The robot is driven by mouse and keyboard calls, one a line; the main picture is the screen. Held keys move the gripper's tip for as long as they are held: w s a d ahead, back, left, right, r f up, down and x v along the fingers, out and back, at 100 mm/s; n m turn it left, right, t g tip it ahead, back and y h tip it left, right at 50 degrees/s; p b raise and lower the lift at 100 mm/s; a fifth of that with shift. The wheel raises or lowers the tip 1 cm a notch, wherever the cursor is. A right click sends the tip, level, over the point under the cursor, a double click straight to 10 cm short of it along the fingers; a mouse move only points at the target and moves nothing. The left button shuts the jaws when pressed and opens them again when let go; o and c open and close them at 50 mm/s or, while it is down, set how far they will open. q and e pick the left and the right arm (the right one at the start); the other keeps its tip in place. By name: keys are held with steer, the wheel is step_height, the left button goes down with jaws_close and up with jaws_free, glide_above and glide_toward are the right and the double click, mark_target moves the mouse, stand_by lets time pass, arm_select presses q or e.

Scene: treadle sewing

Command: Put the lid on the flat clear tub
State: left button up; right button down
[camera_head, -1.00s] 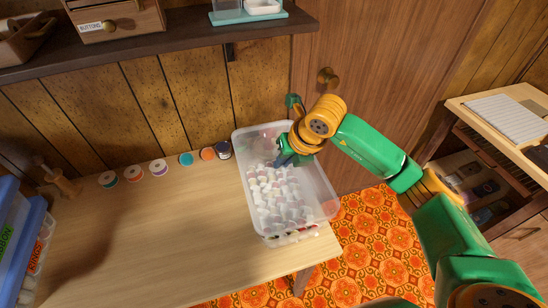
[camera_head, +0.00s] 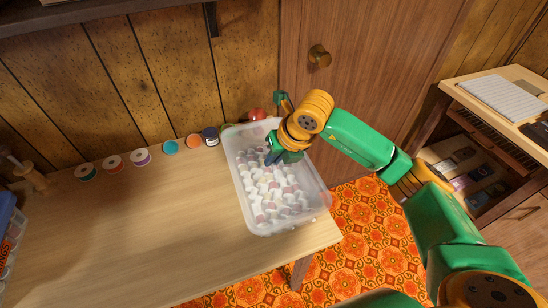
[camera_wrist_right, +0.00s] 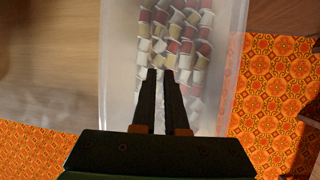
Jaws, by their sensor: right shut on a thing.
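The flat clear tub (camera_head: 262,229) stands at the table's right end, full of small white and dark red spools. A frosted, see-through lid (camera_head: 300,212) lies over it, roughly lined up with it. The spools show blurred through the lid. I cannot tell whether the lid touches the rim all round. My right gripper (camera_head: 270,160) points down over the lid's far half. In the right wrist view its fingers (camera_wrist_right: 167,76) are close together, shut on the lid; the gripped part is hard to see. My left gripper is not in view.
A red round thing (camera_head: 258,114) sits behind the tub. The wooden table (camera_head: 150,225) is clear in the middle. A door (camera_head: 365,60) rises behind my right arm.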

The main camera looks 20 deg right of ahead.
steer(key=c, duration=0.9)
jaws_free()
steer(key=shift+o, duration=0.2)
steer(key=v, duration=0.7)
steer(key=shift+b, duration=0.4)
